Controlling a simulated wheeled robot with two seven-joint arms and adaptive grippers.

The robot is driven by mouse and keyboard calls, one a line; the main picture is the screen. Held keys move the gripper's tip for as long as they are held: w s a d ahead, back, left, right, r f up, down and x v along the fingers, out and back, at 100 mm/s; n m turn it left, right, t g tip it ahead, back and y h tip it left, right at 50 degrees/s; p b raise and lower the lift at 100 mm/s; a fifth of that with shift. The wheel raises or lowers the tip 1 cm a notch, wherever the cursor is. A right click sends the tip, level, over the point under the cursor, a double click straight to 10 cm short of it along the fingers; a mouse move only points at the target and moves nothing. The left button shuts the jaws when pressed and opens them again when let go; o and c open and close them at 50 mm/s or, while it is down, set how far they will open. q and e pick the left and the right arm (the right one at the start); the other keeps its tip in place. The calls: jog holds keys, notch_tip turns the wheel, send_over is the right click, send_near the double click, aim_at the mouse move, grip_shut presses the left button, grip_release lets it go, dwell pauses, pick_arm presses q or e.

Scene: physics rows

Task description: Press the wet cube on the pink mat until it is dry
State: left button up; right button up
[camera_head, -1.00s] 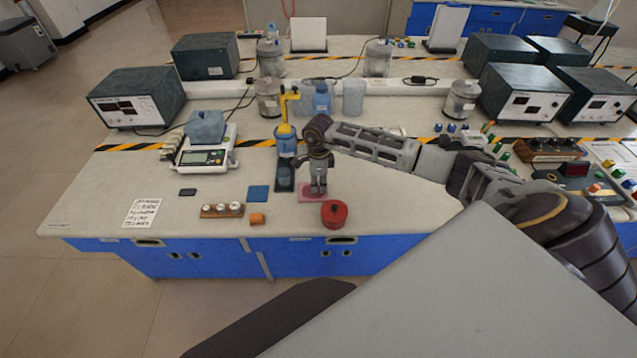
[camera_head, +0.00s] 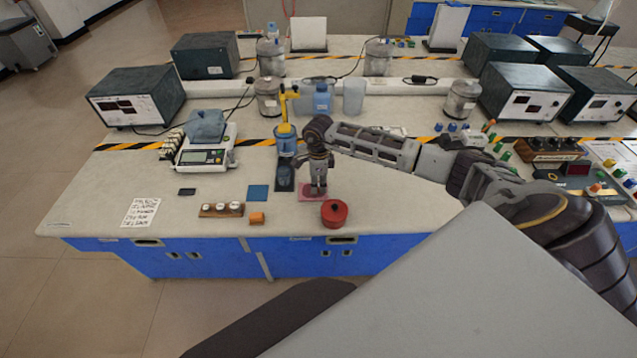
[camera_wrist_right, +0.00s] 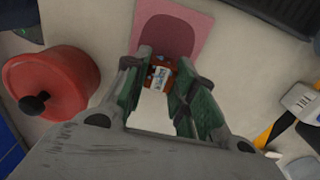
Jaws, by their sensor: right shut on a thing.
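The pink mat (camera_head: 304,197) lies near the front of the bench. In the right wrist view the pink mat (camera_wrist_right: 201,30) carries a darker patch. My right gripper (camera_head: 318,188) points down over the mat. In the right wrist view my right gripper (camera_wrist_right: 160,84) is shut on a small orange-brown cube (camera_wrist_right: 157,75) with a white label. The fingers hide its sides, and I cannot tell whether it touches the mat. The cube is hidden behind the fingers in the head view. My left gripper is not in view.
A red lidded pot (camera_head: 334,214) stands close in front of the mat. An orange cube (camera_head: 257,218), a blue mat (camera_head: 258,192) and a wooden block with white knobs (camera_head: 221,210) lie to the left. A yellow-topped stand (camera_head: 286,140) is just behind.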

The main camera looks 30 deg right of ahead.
jog(key=shift+f+b, duration=0.3)
dwell(0.4)
jog(key=shift+s+f, duration=0.2)
jog(key=shift+f, duration=0.05)
dwell(1.8)
jog(key=shift+a+r, duration=0.1)
jog(key=shift+a, duration=0.05)
jog(key=shift+w+a+r, duration=0.15)
jog(key=shift+w+r, duration=0.15)
jog(key=shift+r, duration=0.45)
dwell(0.4)
jog(key=shift+w+f+b, duration=0.1)
jog(key=shift+f+b, duration=0.4)
jog(key=shift+f, duration=0.1)
dwell(0.9)
jog(key=shift+s+f, duration=0.25)
jog(key=shift+f, duration=0.05)
dwell(1.7)
jog(key=shift+r, duration=0.15)
